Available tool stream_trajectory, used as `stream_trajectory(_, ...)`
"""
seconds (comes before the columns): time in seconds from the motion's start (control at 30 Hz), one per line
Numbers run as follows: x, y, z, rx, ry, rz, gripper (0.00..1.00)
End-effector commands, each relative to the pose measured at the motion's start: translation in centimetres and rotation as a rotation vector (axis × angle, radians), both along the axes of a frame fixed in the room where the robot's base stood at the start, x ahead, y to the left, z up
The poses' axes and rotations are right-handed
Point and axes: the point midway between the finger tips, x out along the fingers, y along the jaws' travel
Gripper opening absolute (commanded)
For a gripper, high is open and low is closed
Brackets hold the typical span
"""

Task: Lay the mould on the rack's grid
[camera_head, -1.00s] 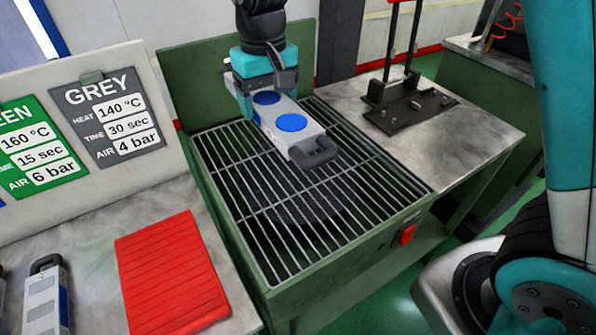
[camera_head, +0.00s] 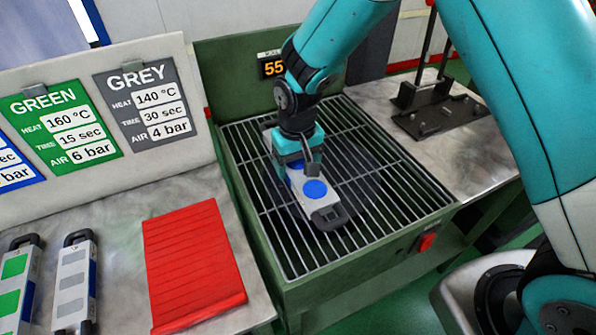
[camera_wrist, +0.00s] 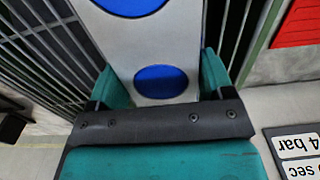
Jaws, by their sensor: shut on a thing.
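The mould (camera_head: 305,201) is a light grey block with blue discs and a dark handle at its near end. My gripper (camera_head: 298,163) is shut on the mould's far part, with a finger on each side. In the wrist view the mould (camera_wrist: 150,48) lies between the teal fingers of my gripper (camera_wrist: 158,82). The mould lies flat, low at the middle of the rack's grid (camera_head: 400,190). I cannot tell whether it touches the bars. My gripper hides part of the mould's far end.
The green rack (camera_head: 345,270) has a red switch (camera_head: 427,241) in front and a display (camera_head: 272,67) behind. A red ribbed mat (camera_head: 190,262) and two other moulds, green (camera_head: 14,272) and grey (camera_head: 72,280), lie left. A black fixture (camera_head: 430,116) stands right. Bars around the mould are clear.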

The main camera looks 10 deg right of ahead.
Motion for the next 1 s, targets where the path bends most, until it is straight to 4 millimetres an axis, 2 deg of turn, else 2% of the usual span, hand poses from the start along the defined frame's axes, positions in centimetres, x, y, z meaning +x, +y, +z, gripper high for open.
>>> stream_trajectory(0.23, 0.0, 0.0, -2.9, 0.0, 0.001, 0.0, 0.22)
stream_trajectory(0.67, 0.0, 0.0, -3.6, 0.0, -0.001, 0.0, 0.22)
stream_trajectory(0.7, 0.0, 0.0, -3.6, 0.0, 0.001, 0.0, 0.81)
stream_trajectory(0.8, -0.1, 0.0, -3.6, 0.0, 0.002, 0.0, 1.0)
stream_trajectory(1.0, -0.1, 0.0, -3.6, 0.0, 0.002, 0.0, 1.0)
